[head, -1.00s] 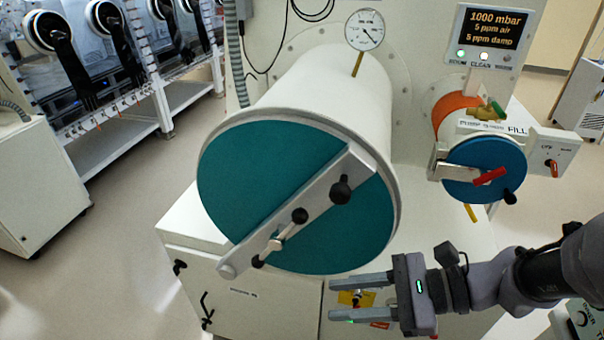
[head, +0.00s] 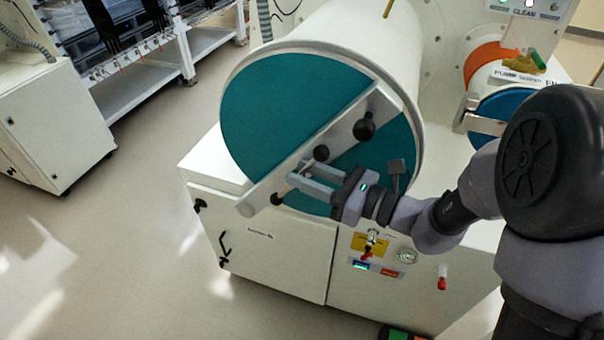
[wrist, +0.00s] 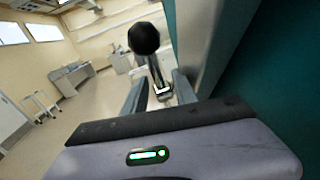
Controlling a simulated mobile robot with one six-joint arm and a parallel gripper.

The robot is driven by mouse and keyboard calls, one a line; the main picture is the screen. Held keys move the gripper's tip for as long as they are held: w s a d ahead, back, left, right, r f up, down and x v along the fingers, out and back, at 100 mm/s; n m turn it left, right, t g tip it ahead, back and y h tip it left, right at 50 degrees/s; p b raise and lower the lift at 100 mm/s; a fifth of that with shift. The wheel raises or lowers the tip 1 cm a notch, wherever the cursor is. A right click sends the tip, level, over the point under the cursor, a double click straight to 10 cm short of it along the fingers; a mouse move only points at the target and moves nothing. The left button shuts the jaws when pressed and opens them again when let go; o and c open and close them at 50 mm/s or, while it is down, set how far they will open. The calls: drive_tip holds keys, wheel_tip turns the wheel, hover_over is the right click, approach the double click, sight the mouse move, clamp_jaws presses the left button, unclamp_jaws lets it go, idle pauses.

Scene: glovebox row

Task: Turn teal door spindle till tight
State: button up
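The round teal door (head: 270,110) closes the end of the large white cylinder, with a pale bar (head: 340,135) running diagonally across it. The spindle at the bar's middle carries a cross handle with a black ball (head: 321,153) at its upper end and another black ball (head: 277,199) at its lower end. My gripper (head: 294,175) is at the handle from the right, its fingers apart. In the wrist view, the handle rod and a black ball (wrist: 143,38) show ahead, the rod between the spread fingers (wrist: 158,92). The spindle's centre is partly hidden by the fingers.
Another black knob (head: 365,127) sits higher on the bar. A smaller blue door (head: 505,105) is at the right, partly behind my arm. A white cabinet (head: 260,240) stands below the cylinder. The floor to the left is clear.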

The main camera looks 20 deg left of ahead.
drive_tip(key=shift+w+a, duration=0.1)
drive_tip(key=shift+a, duration=0.35)
clamp_jaws()
idle(1.1)
